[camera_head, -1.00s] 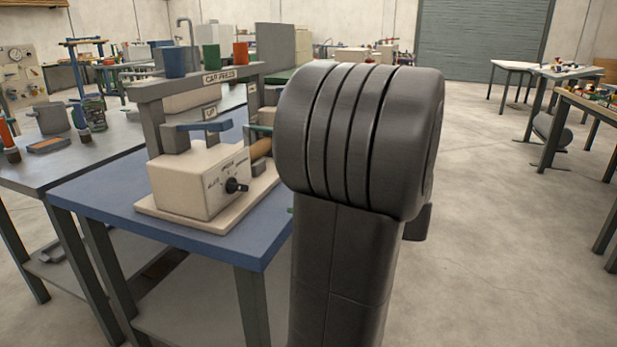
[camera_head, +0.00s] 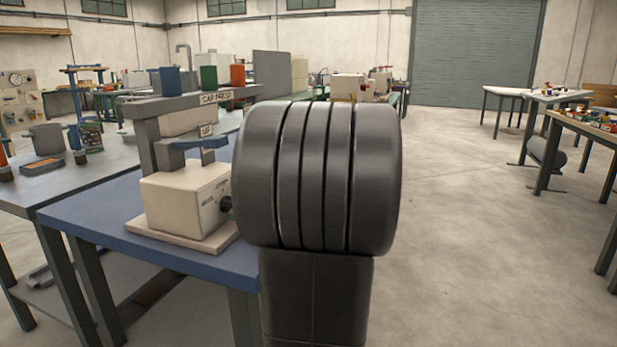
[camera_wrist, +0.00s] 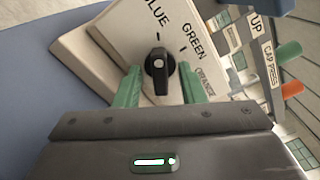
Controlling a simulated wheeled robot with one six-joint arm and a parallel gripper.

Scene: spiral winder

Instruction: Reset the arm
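My gripper (camera_wrist: 161,88) shows in the wrist view with its two green fingers apart. The black selector knob (camera_wrist: 159,72) of the cap press sits between and beyond the fingertips, with no clear contact visible. The knob's face carries the words BLUE, GREEN and ORANGE. In the head view, my dark arm link covers the gripper. There the cap press's cream box (camera_head: 184,205) stands on a blue-topped table, and its knob (camera_head: 226,204) shows just left of my arm.
The blue table (camera_head: 95,222) adjoins a grey bench (camera_head: 28,190) at left. Blue (camera_head: 170,81), green (camera_head: 208,77) and orange (camera_head: 237,75) cylinders stand atop the press. Open floor (camera_head: 470,240) lies to the right, with more tables beyond.

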